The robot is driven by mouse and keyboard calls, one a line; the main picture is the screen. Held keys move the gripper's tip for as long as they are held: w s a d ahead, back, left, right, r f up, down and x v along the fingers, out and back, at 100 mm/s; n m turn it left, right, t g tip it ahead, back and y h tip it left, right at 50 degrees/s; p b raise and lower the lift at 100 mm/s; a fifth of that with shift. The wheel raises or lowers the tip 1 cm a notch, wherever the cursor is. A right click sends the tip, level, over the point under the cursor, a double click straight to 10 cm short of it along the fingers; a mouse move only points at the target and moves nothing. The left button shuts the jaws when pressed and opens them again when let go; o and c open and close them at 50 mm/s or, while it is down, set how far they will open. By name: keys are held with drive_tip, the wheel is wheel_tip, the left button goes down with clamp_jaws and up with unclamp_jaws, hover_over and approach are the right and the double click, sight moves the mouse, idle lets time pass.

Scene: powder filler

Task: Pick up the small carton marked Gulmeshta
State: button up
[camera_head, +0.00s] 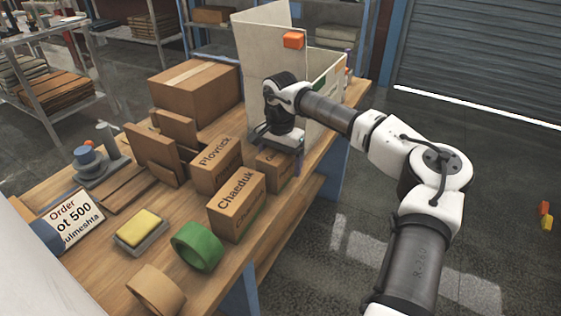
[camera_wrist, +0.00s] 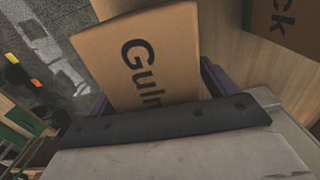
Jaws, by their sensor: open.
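The small brown carton marked "Gul…" (camera_wrist: 140,58) fills the middle of the wrist view, its last letters hidden behind my gripper's body. In the head view this carton (camera_head: 271,166) stands on the bench behind the Chaeduk carton, mostly covered by my gripper. My gripper (camera_head: 277,150) points down over it. Its jaws are open, with one bluish finger on either side of the carton. I cannot tell whether the fingers touch it.
The Chaeduk carton (camera_head: 236,206) and Plovtick-like carton (camera_head: 216,167) stand close by. A large box (camera_head: 195,88), green tape roll (camera_head: 197,246), yellow sponge (camera_head: 139,227) and order card (camera_head: 75,219) share the bench (camera_head: 95,265). A tall pale open box (camera_head: 262,50) rises behind my gripper.

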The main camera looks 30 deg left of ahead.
drive_tip(key=shift+r, duration=0.1)
drive_tip(key=c, duration=1.4)
